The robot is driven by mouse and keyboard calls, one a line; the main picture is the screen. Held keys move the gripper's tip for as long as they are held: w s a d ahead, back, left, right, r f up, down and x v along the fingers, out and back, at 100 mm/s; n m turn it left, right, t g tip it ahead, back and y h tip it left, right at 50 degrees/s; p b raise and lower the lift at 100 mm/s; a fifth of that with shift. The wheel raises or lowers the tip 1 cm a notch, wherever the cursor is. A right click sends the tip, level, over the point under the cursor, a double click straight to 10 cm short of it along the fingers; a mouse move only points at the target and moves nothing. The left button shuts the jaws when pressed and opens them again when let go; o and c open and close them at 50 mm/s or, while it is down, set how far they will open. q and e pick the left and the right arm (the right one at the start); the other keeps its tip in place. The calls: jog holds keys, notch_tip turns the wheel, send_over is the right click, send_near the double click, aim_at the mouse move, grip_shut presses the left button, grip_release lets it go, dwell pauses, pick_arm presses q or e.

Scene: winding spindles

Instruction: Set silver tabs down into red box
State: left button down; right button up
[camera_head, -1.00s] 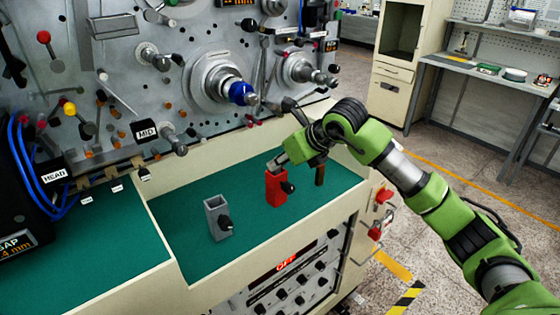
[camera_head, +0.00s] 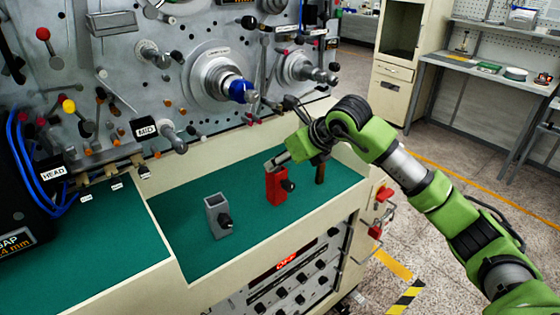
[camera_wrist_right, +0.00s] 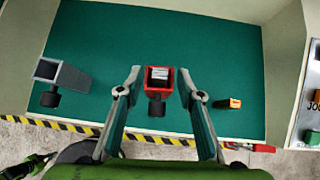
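The red box (camera_head: 276,188) stands upright on the green surface, with a black knob on its side. In the right wrist view it (camera_wrist_right: 169,93) shows from above, between my fingertips and apart from them. Pale silver pieces, which look like the silver tabs (camera_wrist_right: 158,74), lie inside its opening; I cannot tell how many. My right gripper (camera_wrist_right: 160,75) is open, with its two fingers spread to either side of the box. In the head view my right gripper (camera_head: 278,160) is just above the box's top. My left gripper is not in view.
A grey box (camera_head: 212,203) with a black knob stands left of the red box. The machine panel (camera_head: 200,40) with spindles and levers rises behind. Green surface (camera_head: 180,205) is clear around the grey box.

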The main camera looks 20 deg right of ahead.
jog(key=v, duration=1.1)
